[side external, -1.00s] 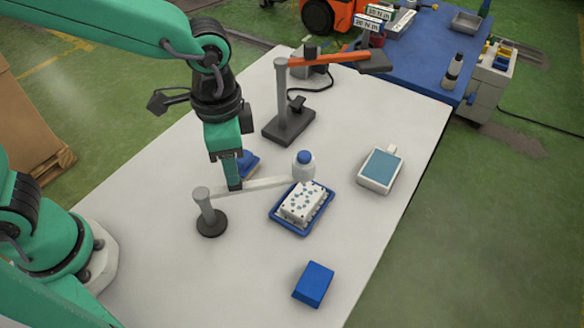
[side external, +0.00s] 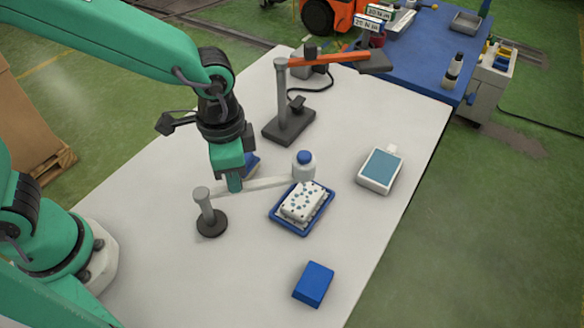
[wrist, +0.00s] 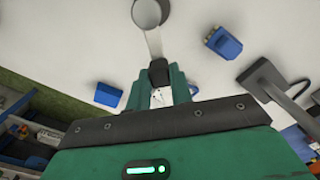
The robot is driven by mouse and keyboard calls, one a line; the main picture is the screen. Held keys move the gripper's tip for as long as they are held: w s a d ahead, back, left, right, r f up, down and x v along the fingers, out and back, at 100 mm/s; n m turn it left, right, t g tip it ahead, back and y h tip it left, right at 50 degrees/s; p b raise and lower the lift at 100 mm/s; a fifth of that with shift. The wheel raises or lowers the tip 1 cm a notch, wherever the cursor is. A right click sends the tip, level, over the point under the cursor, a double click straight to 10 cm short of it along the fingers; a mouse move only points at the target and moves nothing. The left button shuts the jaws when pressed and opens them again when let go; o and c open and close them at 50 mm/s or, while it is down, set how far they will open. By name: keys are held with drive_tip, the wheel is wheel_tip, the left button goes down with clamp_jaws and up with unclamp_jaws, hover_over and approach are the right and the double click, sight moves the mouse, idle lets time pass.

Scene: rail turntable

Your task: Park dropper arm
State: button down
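The dropper arm (side external: 258,185) is a pale bar reaching from a grey post (side external: 204,205) on a round dark base. Its free end holds a white bottle with a blue cap (side external: 304,164), beside the far edge of a blue tray (side external: 277,217) with a white spotted block (side external: 303,201). My gripper (side external: 234,188) points down at the bar, between post and bottle. In the wrist view, the bar (wrist: 154,42) runs towards my gripper (wrist: 159,73). A dark piece sits between the green fingertips; I cannot tell whether they grip the bar.
A dark stand (side external: 287,127) with an orange arm (side external: 330,59) rises behind. A blue object (side external: 251,164) lies just behind my gripper. A white device with a teal face (side external: 380,169) is at right, and a blue box (side external: 313,284) in front. The table between them is clear.

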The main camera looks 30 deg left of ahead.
drive_tip(key=shift+s+d+m, duration=0.1)
drive_tip(key=shift+m, duration=0.2)
drive_tip(key=s+m, duration=0.8)
drive_tip(key=m, duration=0.9)
drive_tip(key=shift+s, duration=0.35)
drive_tip(key=shift+m, duration=0.3)
drive_tip(key=c, duration=1.2)
unclamp_jaws()
drive_tip(key=shift+c, duration=0.2)
wheel_tip(320, 180, up, 8)
